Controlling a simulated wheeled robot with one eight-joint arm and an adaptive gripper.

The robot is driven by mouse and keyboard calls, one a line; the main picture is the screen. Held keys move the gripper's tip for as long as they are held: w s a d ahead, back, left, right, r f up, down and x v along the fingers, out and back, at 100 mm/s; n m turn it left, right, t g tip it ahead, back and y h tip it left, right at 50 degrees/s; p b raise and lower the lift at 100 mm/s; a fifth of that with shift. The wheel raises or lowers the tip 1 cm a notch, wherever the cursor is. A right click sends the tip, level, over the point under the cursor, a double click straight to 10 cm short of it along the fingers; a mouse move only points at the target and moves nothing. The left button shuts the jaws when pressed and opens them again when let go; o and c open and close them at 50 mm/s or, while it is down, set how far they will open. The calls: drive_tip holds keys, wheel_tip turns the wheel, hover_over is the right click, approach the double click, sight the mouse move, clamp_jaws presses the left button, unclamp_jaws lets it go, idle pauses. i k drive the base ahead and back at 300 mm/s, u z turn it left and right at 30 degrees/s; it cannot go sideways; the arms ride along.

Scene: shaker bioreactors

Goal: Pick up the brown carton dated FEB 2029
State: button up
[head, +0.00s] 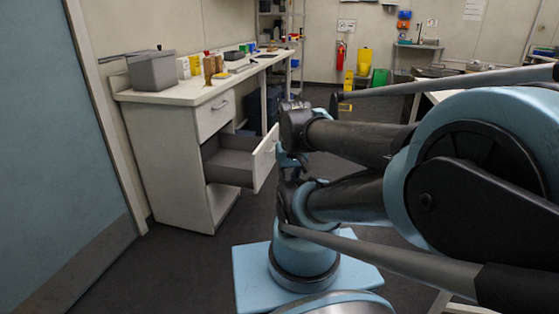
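Several small upright items stand on the white counter (180,93) at the left. Among them are a brown one (208,70) and a second brownish one (218,63) beside it. A yellow-and-white carton (183,68) stands to their left. They are too small for me to read any date, and I cannot tell which is the carton dated FEB 2029. My arm is folded in the middle and right of the view, apart from the counter items. I cannot make out my gripper.
A grey lidded box (153,71) sits at the counter's left end. An open drawer (265,157) juts out below the counter toward my arm. A blue door (50,150) is at the left. Dark floor (190,270) is clear before the cabinet.

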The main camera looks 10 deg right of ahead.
sight(218, 62)
drive_tip(key=z, duration=1.05)
drive_tip(key=i, duration=2.85)
drive_tip(key=u, duration=1.85)
